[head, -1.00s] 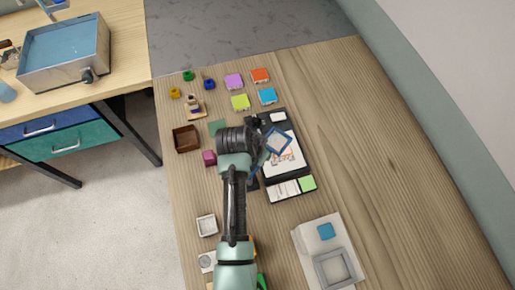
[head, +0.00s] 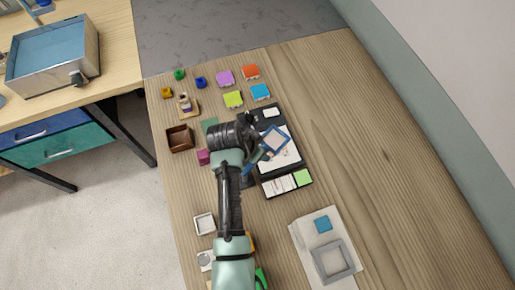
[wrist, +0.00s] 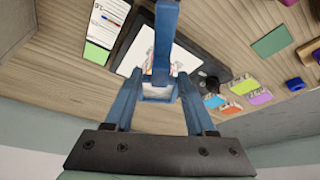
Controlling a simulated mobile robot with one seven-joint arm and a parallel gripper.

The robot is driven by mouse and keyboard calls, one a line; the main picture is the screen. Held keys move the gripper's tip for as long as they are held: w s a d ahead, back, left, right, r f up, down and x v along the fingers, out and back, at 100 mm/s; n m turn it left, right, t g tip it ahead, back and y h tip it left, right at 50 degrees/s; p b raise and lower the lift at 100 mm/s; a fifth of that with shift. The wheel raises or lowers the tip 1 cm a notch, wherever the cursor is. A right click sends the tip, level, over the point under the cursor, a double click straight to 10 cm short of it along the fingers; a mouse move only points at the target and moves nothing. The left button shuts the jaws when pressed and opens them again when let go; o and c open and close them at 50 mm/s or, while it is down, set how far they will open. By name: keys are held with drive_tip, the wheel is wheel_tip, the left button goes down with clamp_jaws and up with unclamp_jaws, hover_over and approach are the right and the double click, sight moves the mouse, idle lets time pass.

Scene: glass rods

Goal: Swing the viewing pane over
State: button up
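The viewing pane (head: 277,139) is a small clear square in a blue frame, tilted above a white sheet on a black board (head: 270,113). My gripper (head: 262,156) is at its lower left in the head view, partly hidden by my arm. In the wrist view my gripper's blue fingers (wrist: 160,78) stand apart, with gaps showing between them. A blue bar of what looks like the pane's frame (wrist: 166,42) runs up between the fingertips, over the sheet (wrist: 184,60). Whether a finger touches the frame is unclear.
Purple, orange, lime and blue blocks (head: 233,99) lie beyond the board. A brown open box (head: 179,138) and a magenta cube (head: 203,157) are left. A pale platform with a grey square frame (head: 334,259) sits at near right. The table's right side is clear.

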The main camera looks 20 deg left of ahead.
drive_tip(key=shift+r, duration=0.1)
drive_tip(key=b+v, duration=0.1)
drive_tip(key=v, duration=1.1)
drive_tip(key=shift+s+r+b, duration=0.15)
drive_tip(key=shift+r+b, duration=0.15)
drive_tip(key=shift+r, duration=0.05)
drive_tip(key=shift+a, duration=0.15)
